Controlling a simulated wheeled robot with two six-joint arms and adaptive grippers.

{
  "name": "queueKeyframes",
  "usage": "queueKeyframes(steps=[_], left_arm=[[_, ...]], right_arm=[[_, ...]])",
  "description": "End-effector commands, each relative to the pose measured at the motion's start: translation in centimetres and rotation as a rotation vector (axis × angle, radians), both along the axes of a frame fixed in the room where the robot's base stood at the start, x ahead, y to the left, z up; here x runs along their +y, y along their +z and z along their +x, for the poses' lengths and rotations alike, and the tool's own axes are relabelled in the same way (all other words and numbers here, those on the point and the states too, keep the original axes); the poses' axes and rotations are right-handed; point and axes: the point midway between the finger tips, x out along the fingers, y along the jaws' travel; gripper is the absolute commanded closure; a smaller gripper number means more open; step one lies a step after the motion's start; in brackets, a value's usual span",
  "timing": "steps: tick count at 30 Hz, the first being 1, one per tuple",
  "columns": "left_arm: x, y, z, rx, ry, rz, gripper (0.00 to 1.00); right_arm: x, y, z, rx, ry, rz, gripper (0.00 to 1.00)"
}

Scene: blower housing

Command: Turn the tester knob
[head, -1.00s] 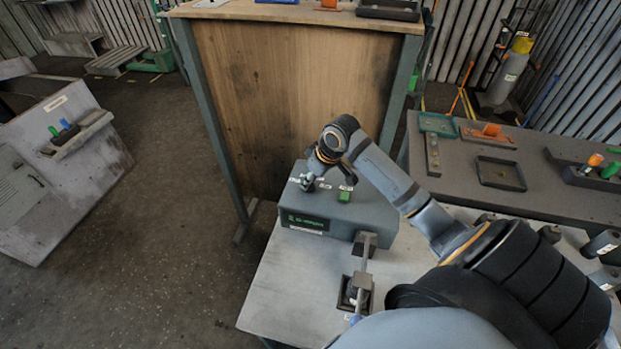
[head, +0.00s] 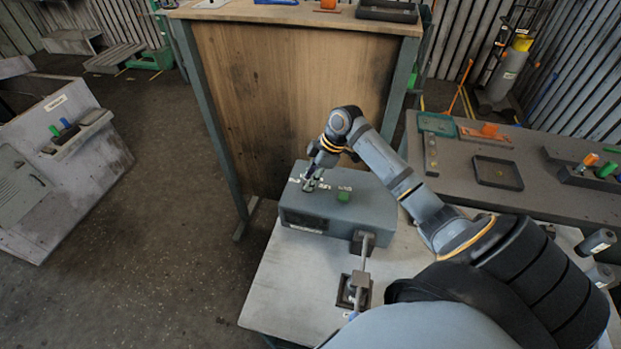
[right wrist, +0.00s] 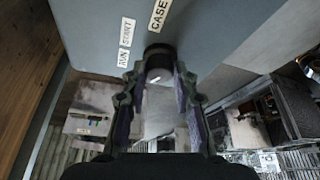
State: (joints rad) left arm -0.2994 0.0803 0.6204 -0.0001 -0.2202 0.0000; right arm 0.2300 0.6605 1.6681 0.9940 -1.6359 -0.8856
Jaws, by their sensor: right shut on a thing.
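The tester (head: 365,208) is a grey box on the light table, with a green button (head: 344,195) on top and a dark display (head: 304,221) on its front. My right gripper (head: 312,182) reaches down onto the tester's top, left of the green button. In the right wrist view, the dark round knob (right wrist: 159,54) sits between the fingers of my right gripper (right wrist: 158,80), which is shut on it. A pale mark shows on the knob's end. White labels (right wrist: 127,42) lie beside it. In the head view the fingers mostly hide the knob. My left gripper is out of view.
A clamp-like fixture (head: 357,285) stands in front of the tester on the light table (head: 285,290). A wooden-panelled bench (head: 285,95) rises behind. A dark side bench (head: 455,180) with trays is at right. Open floor lies at left.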

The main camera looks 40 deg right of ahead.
Motion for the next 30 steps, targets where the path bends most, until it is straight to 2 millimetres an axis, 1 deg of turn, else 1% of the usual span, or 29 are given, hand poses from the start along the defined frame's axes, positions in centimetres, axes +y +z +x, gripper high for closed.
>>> queueKeyframes(steps=[9, 23, 24, 28, 29, 30], left_arm=[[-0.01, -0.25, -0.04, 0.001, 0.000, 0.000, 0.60], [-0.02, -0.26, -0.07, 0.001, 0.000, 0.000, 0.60], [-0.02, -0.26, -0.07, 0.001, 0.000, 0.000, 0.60], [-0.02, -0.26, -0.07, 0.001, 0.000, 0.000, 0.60], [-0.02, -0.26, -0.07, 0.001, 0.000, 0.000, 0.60], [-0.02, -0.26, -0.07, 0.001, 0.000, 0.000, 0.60]], right_arm=[[-0.06, 0.00, 0.11, -0.001, 0.095, -0.001, 1.00], [-0.05, 0.01, 0.09, -0.001, 0.108, -0.002, 1.00], [-0.04, 0.02, 0.09, -0.001, 0.108, -0.002, 0.69], [-0.05, 0.01, 0.09, -0.001, 0.108, -0.002, 0.51], [-0.05, 0.01, 0.09, -0.001, 0.108, -0.002, 0.49], [-0.05, 0.01, 0.09, 0.000, 0.107, -0.001, 0.49]])
